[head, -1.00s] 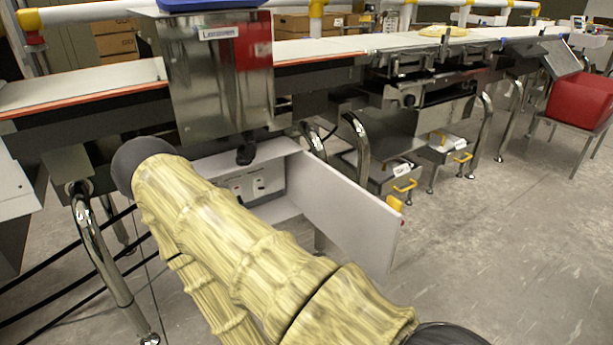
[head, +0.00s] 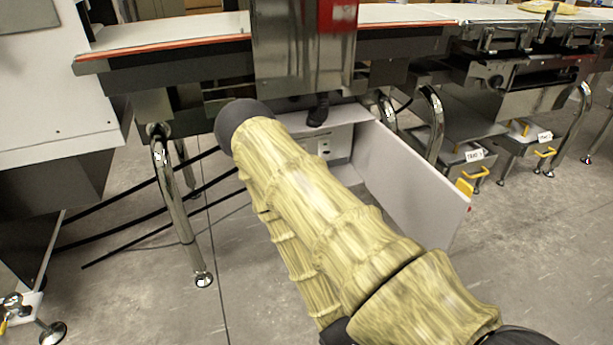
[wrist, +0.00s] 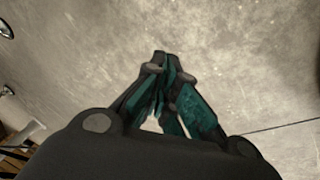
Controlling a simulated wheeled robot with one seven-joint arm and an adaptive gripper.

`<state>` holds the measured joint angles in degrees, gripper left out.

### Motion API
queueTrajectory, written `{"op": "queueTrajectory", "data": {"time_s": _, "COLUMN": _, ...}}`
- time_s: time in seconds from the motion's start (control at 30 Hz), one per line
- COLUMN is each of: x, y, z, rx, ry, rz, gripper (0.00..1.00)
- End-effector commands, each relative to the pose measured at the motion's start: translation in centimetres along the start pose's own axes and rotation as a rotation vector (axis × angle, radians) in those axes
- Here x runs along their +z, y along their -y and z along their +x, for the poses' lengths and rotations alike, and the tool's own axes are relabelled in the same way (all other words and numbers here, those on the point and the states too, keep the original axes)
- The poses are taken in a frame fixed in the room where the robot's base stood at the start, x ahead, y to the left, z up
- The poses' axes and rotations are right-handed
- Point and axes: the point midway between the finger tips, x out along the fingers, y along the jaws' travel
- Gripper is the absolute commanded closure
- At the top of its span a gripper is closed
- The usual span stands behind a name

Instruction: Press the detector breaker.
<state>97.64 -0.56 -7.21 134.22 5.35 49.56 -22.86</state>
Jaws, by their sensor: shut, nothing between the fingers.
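The detector's breaker box (head: 362,146) hangs open under the metal detector housing (head: 300,55), its grey door (head: 415,185) swung out to the right. Inside, a small breaker plate with a dark switch (head: 324,148) shows; my yellowish arm covers the left part of the box in the head view. I cannot read any label on the breakers. My gripper (wrist: 165,65) shows in the wrist view with its fingers together, empty, over bare floor. It is hidden in the head view, so its distance from the breaker cannot be told.
A chrome leg (head: 178,215) stands left of the box, with black cables (head: 140,215) near the floor. The conveyor belt (head: 165,37) runs above. Reject bins with yellow handles (head: 474,176) stand to the right. Open floor (head: 540,270) lies in front.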

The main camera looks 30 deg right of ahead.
Motion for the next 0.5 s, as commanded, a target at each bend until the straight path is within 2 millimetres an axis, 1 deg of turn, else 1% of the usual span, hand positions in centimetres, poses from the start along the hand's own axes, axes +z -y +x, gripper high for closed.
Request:
{"op": "queueTrajectory", "data": {"time_s": 0.03, "x": -0.9, "y": -2.1, "z": 1.3, "rx": 0.059, "ry": -0.032, "rz": -0.082, "gripper": 1.0}}
{"op": "queueTrajectory", "data": {"time_s": 0.07, "x": -1.4, "y": -3.4, "z": 1.9, "rx": 0.096, "ry": -0.048, "rz": -0.136, "gripper": 1.0}}
{"op": "queueTrajectory", "data": {"time_s": 0.1, "x": -2.2, "y": -5.2, "z": 2.6, "rx": 0.147, "ry": -0.069, "rz": -0.21, "gripper": 1.0}}
{"op": "queueTrajectory", "data": {"time_s": 0.23, "x": -5.1, "y": -10.7, "z": 4.2, "rx": 0.323, "ry": -0.119, "rz": -0.454, "gripper": 1.0}}
{"op": "queueTrajectory", "data": {"time_s": 0.3, "x": -6.8, "y": -13.6, "z": 4.6, "rx": 0.424, "ry": -0.135, "rz": -0.588, "gripper": 1.0}}
{"op": "queueTrajectory", "data": {"time_s": 0.37, "x": -8.3, "y": -16.0, "z": 4.8, "rx": 0.513, "ry": -0.139, "rz": -0.702, "gripper": 1.0}}
{"op": "queueTrajectory", "data": {"time_s": 0.4, "x": -9.3, "y": -17.6, "z": 4.9, "rx": 0.573, "ry": -0.138, "rz": -0.779, "gripper": 1.0}}
{"op": "queueTrajectory", "data": {"time_s": 0.47, "x": -11.0, "y": -19.7, "z": 4.7, "rx": 0.667, "ry": -0.134, "rz": -0.894, "gripper": 1.0}}
{"op": "queueTrajectory", "data": {"time_s": 0.5, "x": -12.2, "y": -21.2, "z": 4.5, "rx": 0.732, "ry": -0.126, "rz": -0.968, "gripper": 1.0}}
